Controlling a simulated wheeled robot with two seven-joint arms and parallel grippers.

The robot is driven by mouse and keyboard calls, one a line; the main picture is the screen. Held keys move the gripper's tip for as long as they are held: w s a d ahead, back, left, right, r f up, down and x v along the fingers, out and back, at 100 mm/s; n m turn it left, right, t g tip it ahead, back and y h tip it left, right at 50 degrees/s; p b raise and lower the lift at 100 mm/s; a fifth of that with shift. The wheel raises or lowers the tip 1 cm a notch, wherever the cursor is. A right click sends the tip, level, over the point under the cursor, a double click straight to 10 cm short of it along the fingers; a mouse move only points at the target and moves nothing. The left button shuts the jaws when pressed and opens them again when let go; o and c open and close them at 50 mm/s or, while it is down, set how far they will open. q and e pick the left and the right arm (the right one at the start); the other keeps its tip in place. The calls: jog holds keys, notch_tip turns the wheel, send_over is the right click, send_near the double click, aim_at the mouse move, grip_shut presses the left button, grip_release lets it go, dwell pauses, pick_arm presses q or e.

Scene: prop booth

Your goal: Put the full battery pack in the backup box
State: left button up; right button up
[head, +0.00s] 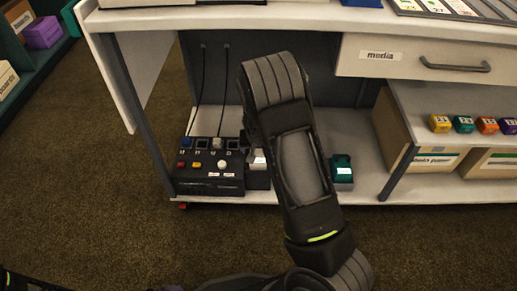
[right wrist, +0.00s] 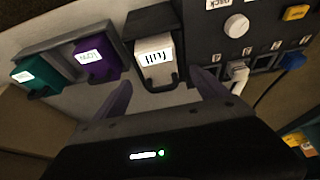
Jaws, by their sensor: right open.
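The full battery pack (right wrist: 155,58) has a white face labelled "full" and a black housing, seen upside down in the right wrist view. It stands beside the control unit. In the head view a white block (head: 258,158), apparently this pack, shows partly behind my right arm. My right gripper (right wrist: 162,82) is open, its fingertips just short of the pack and to either side of it. In the head view my arm hides the gripper. A cardboard box with a label that seems to read "backup power" (head: 433,162) sits on the lower shelf at right.
A purple pack (right wrist: 97,60) and a teal pack (right wrist: 38,76) stand in a grey holder beside the full one. The black control unit (head: 208,172) has buttons. Small coloured blocks (head: 463,124) line the right shelf. The drawer (head: 420,60) overhangs.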

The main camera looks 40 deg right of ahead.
jog(key=p+v, duration=0.1)
jog(key=v, duration=0.2)
jog(key=shift+s+r, duration=0.1)
jog(key=shift+r, duration=0.05)
pick_arm(q)
jog(key=shift+s+r, duration=0.1)
jog(key=shift+r, duration=0.75)
